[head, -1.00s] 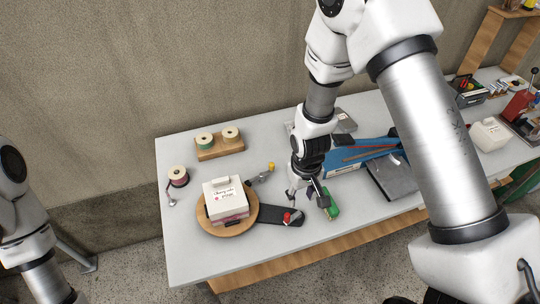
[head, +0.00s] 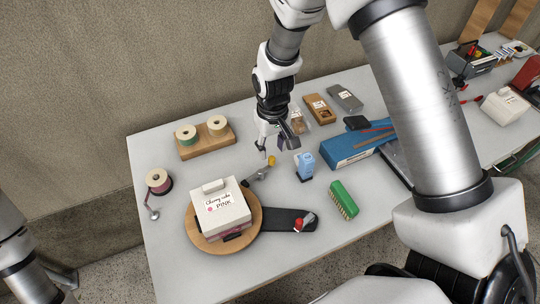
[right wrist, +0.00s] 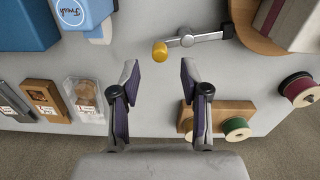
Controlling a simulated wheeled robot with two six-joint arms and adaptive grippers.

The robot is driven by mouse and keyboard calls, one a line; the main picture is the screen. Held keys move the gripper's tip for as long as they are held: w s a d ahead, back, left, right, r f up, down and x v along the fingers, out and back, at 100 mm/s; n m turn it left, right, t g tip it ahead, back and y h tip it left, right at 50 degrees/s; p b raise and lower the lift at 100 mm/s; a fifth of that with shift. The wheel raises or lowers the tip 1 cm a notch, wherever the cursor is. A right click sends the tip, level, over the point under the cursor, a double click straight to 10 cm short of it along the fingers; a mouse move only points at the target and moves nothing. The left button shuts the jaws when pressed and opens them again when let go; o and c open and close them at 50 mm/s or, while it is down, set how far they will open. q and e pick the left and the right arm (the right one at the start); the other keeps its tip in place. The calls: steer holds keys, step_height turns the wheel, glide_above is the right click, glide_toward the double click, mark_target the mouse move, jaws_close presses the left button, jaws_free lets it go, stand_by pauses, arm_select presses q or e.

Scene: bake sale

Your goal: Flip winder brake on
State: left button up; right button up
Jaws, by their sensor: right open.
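A grey metal lever (head: 256,177) with a yellow knob (head: 271,160) sits at the back right of the round wooden turntable (head: 192,222). The lever (right wrist: 200,39) and its yellow knob (right wrist: 159,51) also show in the right wrist view. A black arm (head: 275,219) with a red knob (head: 299,224) runs right from the turntable. I cannot tell which part is the winder brake. My right gripper (head: 279,147) is open and empty, just behind the yellow knob. In the right wrist view, the knob lies ahead of the gap between the fingers (right wrist: 158,80). My left gripper is out of view.
A white cake box (head: 220,208) stands on the turntable. A wooden spool stand (head: 207,143) is behind left, and a ribbon spool (head: 158,181) is at left. The front table area is clear.

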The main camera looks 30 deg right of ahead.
mark_target(270, 157)
step_height(270, 157, down, 4)
steer(key=shift+s+f, duration=0.1)
steer(key=shift+f, duration=0.25)
steer(key=shift+r, duration=0.1)
jaws_close()
steer(key=shift+w+r+n+p, duration=0.1)
steer(key=shift+w+n+p, duration=0.15)
steer(key=shift+n+p, duration=0.35)
steer(key=shift+n, duration=0.3)
jaws_free()
steer(key=shift+w+a, duration=0.1)
steer(key=shift+w, duration=0.05)
step_height(270, 157, up, 12)
